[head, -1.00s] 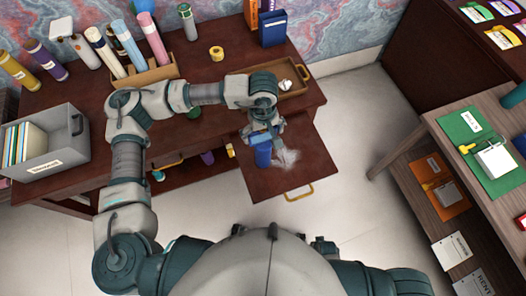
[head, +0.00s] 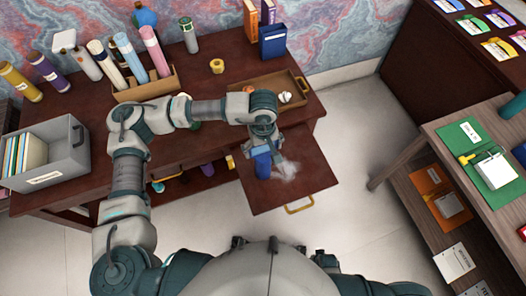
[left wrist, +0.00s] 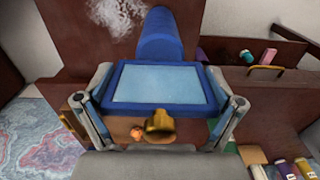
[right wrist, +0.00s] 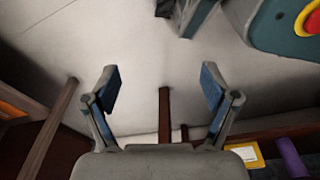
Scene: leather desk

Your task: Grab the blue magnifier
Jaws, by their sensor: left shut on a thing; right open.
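The blue magnifier has a rectangular blue frame (left wrist: 155,108) around a pale pane and a thick blue handle (left wrist: 160,35) in the left wrist view. In the head view it shows as a blue shape (head: 262,165) over the pulled-out drawer (head: 320,178). My left gripper (head: 259,147) is shut on it, with a finger on each side of the frame. Whether it touches the drawer is unclear. My right gripper (right wrist: 160,95) is open and empty, with floor behind it; the head view does not show it.
A side table (head: 450,130) stands at right, with bare floor (head: 350,135) between.

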